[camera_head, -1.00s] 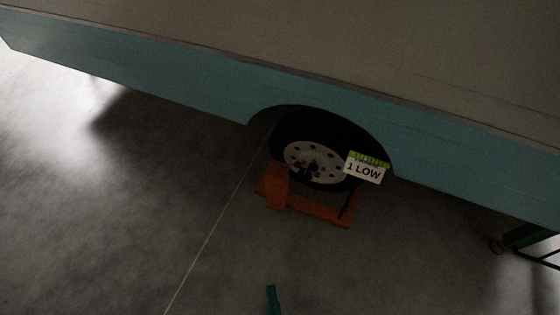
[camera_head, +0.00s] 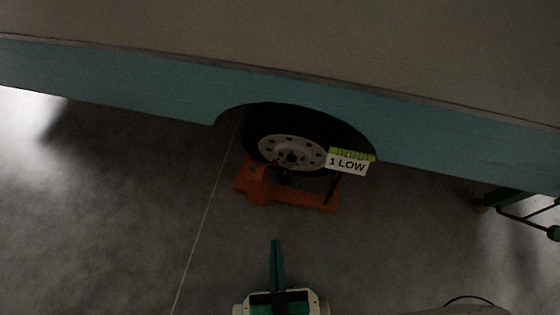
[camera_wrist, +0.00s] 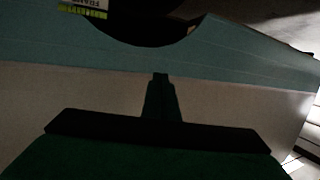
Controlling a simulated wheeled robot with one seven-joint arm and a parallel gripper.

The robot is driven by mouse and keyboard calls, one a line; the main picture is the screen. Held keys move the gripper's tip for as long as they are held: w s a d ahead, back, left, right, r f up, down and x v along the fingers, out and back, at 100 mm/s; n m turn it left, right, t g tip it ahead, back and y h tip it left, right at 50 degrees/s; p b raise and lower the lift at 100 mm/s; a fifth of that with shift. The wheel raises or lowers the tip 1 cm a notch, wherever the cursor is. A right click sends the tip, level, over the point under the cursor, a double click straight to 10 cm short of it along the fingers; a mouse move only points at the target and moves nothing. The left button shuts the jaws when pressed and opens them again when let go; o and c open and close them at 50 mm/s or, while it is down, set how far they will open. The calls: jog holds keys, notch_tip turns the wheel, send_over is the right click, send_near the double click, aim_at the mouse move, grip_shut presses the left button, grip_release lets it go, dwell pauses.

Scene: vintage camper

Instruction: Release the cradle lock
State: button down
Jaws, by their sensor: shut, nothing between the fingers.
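An orange cradle (camera_head: 295,198) stands on the floor under the camper's wheel (camera_head: 290,150), which has a black tyre and a pale rim with holes. A small dark knob or lever (camera_head: 284,174) shows between the rim and the cradle; I cannot tell if it is the lock. My gripper (camera_head: 275,244) is shut and empty, with its green fingers together, in front of and apart from the cradle. In the wrist view my gripper (camera_wrist: 160,78) shows dark against the camper's side, and the cradle is not in view.
The camper's teal side (camera_head: 120,90) overhangs the wheel. A white tag reading "1 LOW" (camera_head: 347,166) hangs by the tyre. A green-and-black stand (camera_head: 515,205) is at the right. The grey floor (camera_head: 120,220) at the left is clear.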

jog(key=w+a+f+m+g, duration=0.15)
jog(key=w+f, duration=0.25)
jog(key=f, duration=0.4)
jog(key=w+a+f+g, duration=0.2)
jog(key=w+a+f, duration=0.1)
jog(key=f, duration=0.6)
jog(key=w+a+f+m+g, duration=0.1)
jog(key=w+a+f+g, duration=0.2)
jog(key=f, duration=0.5)
jog(key=w+f+m+h, duration=0.2)
jog(key=w+f, duration=0.1)
jog(key=w, duration=0.6)
jog(key=w+f+m+h, duration=0.2)
jog(key=w+h, duration=0.1)
jog(key=w, duration=0.6)
jog(key=shift+d+f, duration=0.4)
jog(key=shift+d, duration=0.05)
jog(key=shift+w+g, duration=0.15)
jog(key=shift+g, duration=0.1)
jog(key=w+d+f, duration=0.5)
jog(key=w+d, duration=0.1)
jog(key=w, duration=0.3)
jog(key=shift+w+f, duration=0.3)
jog(key=shift+f, duration=0.1)
